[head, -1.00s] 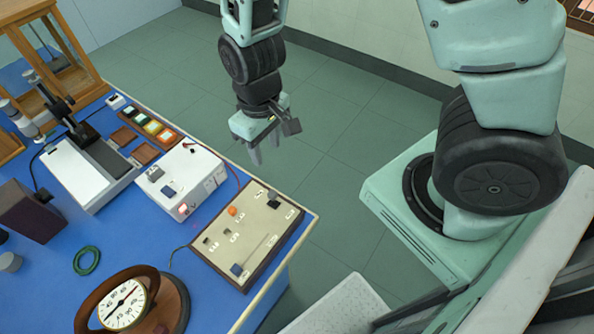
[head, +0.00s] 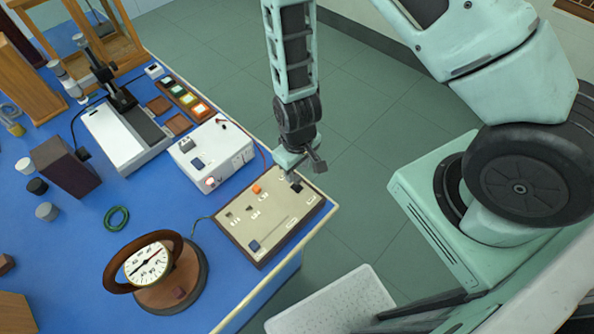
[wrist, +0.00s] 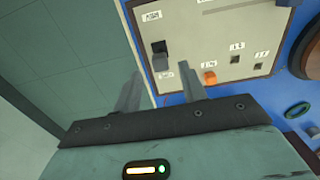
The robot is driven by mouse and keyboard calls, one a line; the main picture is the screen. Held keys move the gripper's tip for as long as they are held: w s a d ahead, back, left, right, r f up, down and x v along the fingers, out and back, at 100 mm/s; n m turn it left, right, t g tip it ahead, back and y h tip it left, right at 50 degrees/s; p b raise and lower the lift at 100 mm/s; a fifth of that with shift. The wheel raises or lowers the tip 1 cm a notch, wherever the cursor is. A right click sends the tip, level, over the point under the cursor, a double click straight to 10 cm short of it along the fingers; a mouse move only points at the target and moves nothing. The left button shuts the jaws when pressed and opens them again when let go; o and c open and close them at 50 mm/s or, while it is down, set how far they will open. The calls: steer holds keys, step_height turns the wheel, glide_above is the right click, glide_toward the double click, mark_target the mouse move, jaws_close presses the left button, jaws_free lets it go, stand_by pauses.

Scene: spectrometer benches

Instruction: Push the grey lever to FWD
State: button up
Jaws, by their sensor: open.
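The cream control panel (head: 278,232) lies on the blue bench near its right edge. A dark grey lever (wrist: 160,61) sits near the panel's end, with a small printed label on either side of it; the lettering is too small to read surely. In the head view the lever (head: 297,187) is just below my gripper (head: 290,176), partly crowded by the fingers. My gripper (wrist: 148,74) is open and empty.
An orange button (head: 257,189), small switches and a blue-capped slider (head: 254,245) share the panel. A white box (head: 213,155) stands behind it, and a round dial gauge (head: 150,262) stands in front. Open floor lies right of the bench.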

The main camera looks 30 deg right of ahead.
mark_target(297, 177)
steer(key=shift+f+p, duration=0.3)
steer(key=shift+f, duration=1.2)
steer(key=shift+c, duration=0.3)
jaws_close()
steer(key=shift+w, duration=0.1)
steer(key=shift+w+a+f+g+h, duration=0.1)
steer(key=shift+w+a+g+h, duration=0.2)
steer(key=shift+w+g, duration=0.5)
steer(key=g+b, duration=0.1)
steer(key=w+g, duration=0.1)
steer(key=shift+w+a+f+g+h+b, duration=0.1)
steer(key=shift+a+f+g+h+b, duration=0.1)
steer(key=shift+f+g+h+b, duration=0.15)
steer(key=shift+w+a+g+h+b, duration=0.1)
steer(key=shift+w+g+h+b, duration=0.2)
steer(key=shift+g+b, duration=0.25)
